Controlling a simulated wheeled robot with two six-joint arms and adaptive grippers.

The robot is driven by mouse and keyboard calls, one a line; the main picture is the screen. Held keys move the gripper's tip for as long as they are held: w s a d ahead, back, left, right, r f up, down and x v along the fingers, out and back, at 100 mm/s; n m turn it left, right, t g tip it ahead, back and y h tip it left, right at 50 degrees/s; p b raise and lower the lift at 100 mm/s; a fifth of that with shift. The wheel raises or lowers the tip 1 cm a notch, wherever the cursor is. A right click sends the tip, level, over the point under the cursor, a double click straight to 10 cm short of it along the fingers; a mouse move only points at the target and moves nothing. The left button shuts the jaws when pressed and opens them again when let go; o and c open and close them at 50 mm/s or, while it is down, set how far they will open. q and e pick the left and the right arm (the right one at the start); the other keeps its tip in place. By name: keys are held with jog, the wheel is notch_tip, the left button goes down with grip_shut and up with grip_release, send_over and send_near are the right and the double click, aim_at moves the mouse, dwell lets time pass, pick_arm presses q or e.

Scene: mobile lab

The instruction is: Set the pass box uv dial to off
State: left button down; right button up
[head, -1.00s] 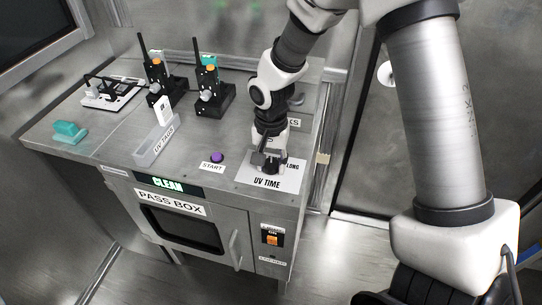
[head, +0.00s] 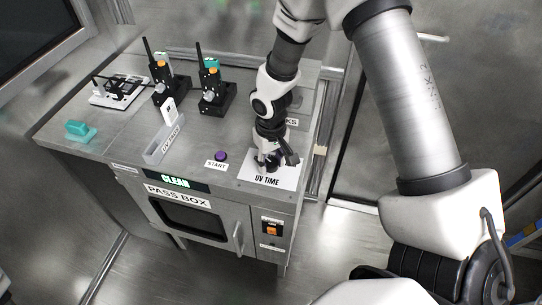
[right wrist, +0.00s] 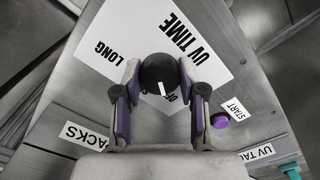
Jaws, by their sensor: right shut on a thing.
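The UV dial (right wrist: 158,70) is a round black knob with a short white pointer mark, on a white card (right wrist: 205,70) in the right wrist view. The card reads UV TIME and LONG, plus a partly covered word starting "OF". The white mark is on the side of the knob facing that partly hidden word. My right gripper (right wrist: 160,75) has its two purple-padded fingers shut on opposite sides of the knob. My left gripper is not in view.
The purple START button (head: 221,155) is just left of the card. A grey UV tags tray (head: 155,152), two black devices with antennas (head: 213,98) and a teal block (head: 80,131) stand further left. The pass box door (head: 188,222) is below, with a CLEAN display (head: 174,182).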

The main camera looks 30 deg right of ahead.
aim_at(271, 162)
jog(key=shift+n, duration=0.3)
jog(key=o, duration=1.1)
jog(key=shift+o, duration=0.2)
notch_tip(271, 162, up, 12)
jog(key=shift+f, duration=0.1)
